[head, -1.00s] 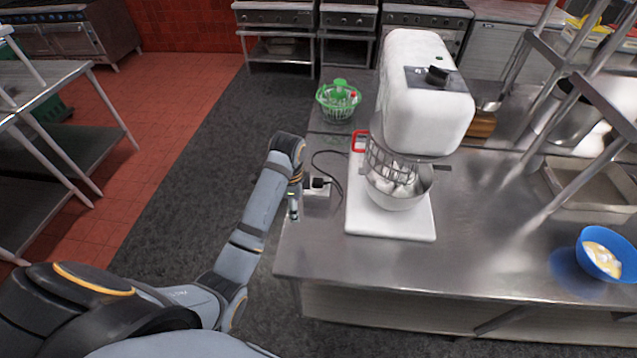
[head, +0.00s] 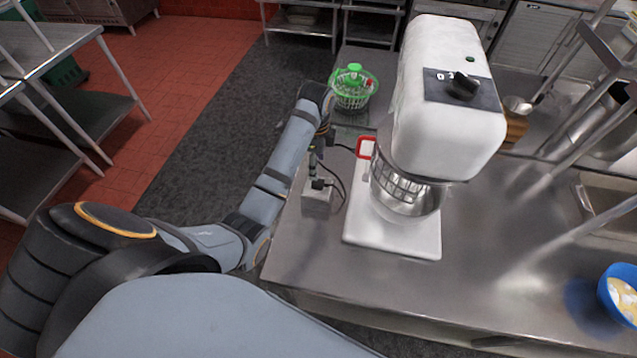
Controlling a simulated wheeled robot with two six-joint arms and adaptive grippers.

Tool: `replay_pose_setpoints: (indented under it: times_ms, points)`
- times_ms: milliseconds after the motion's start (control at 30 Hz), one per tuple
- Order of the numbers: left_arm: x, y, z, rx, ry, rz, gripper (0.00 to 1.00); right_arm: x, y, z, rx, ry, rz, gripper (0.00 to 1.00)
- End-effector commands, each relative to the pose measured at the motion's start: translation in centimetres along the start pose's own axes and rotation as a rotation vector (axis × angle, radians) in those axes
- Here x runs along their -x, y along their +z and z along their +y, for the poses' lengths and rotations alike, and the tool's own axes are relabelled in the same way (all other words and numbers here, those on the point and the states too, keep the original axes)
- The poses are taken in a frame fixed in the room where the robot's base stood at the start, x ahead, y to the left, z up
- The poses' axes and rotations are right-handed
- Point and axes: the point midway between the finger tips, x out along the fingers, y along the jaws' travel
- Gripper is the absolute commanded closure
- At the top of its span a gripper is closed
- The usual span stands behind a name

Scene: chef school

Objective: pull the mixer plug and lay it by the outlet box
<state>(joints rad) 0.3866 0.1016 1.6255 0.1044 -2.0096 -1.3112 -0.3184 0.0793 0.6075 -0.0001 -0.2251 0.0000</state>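The white mixer (head: 440,105) stands on the metal counter with its steel bowl under the head. A small light-grey outlet box (head: 316,204) is left of its base, near the counter's left edge. The black plug (head: 318,184) sits at the top of the box, and its black cord (head: 344,188) loops right and back toward the mixer. My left gripper (head: 314,158) hangs over the box's far side, just above the plug in the picture. Its fingers are small and partly hidden by the arm, so contact and opening are unclear. My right gripper is out of view.
A green salad spinner (head: 353,88) stands behind the box. A red-rimmed item (head: 366,147) lies beside the mixer. A blue bowl (head: 622,290) is at the right. Bare counter (head: 320,258) lies in front of the outlet box.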

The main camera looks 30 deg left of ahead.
Motion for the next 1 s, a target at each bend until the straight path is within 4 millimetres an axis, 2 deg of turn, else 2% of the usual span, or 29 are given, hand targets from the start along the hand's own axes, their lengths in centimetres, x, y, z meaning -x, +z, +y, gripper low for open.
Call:
replay_pose_setpoints:
  times_ms: [133, 300, 400, 533, 700, 800, 1000]
  points:
    - [-0.9, 0.0, 0.0, 0.0, 0.003, -0.001, 0.4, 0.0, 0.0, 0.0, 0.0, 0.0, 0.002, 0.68]
    - [-3.2, 0.0, 0.1, 0.0, 0.005, -0.002, 0.4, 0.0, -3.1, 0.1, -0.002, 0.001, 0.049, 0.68]
    - [-4.7, 0.0, 0.1, 0.0, 0.006, -0.001, 0.4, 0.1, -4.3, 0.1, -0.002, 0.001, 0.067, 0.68]
    - [-6.6, 0.0, 0.1, 0.0, 0.005, -0.001, 0.4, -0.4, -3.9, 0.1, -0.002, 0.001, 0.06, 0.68]
    - [-8.2, 0.0, 0.1, 0.0, 0.003, 0.0, 0.4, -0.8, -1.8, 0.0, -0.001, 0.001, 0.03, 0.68]
    - [-8.7, 0.0, 0.1, 0.0, 0.003, 0.0, 0.4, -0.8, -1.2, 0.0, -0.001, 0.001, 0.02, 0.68]
    - [-8.9, 0.0, 0.1, 0.0, 0.002, 0.0, 0.4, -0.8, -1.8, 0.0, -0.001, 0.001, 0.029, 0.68]
